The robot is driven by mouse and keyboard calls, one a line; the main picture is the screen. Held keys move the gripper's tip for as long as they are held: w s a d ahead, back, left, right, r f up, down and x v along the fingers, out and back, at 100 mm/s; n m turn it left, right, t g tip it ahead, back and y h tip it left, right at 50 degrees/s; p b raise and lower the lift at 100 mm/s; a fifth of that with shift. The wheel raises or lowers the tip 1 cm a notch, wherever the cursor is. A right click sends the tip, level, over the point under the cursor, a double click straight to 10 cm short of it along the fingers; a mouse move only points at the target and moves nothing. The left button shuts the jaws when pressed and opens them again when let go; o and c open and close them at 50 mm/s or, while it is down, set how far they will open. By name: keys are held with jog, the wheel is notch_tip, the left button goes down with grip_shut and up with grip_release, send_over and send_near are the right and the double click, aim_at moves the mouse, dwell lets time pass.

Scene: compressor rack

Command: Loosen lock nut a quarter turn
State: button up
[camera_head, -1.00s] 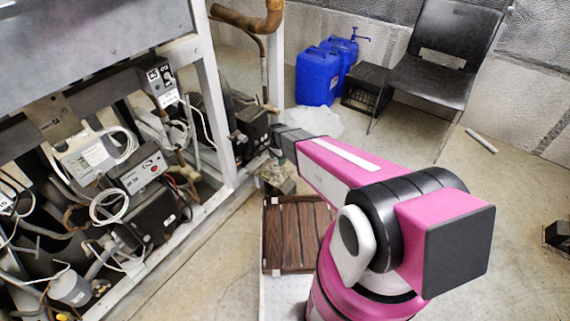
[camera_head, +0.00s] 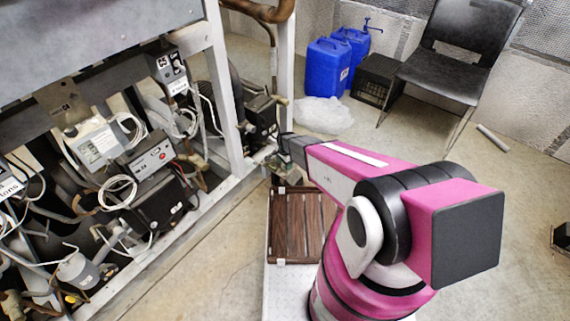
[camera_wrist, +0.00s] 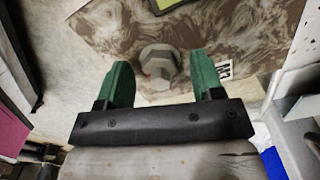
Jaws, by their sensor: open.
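The lock nut (camera_wrist: 158,66) shows in the wrist view as a grey, faceted piece on a mottled brown and grey surface. My gripper (camera_wrist: 161,74) is open, with one green finger on each side of the nut. A gap shows between each finger and the nut, and I cannot tell how far the fingertips stand above the surface. In the head view, the dark end of my arm is beside the rack's lower right corner. The fingers and the nut cannot be made out there.
The metal rack (camera_head: 222,95) with compressors, boxes and cables fills the left. A brown slatted panel (camera_head: 300,225) lies near my arm. Blue jugs (camera_head: 328,68), a black crate (camera_head: 374,78) and a chair (camera_head: 455,70) stand behind. The floor at right is mostly clear.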

jog(key=c, duration=0.9)
jog(key=shift+n, duration=0.4)
jog(key=n, duration=1.3)
jog(key=shift+n, duration=2.7)
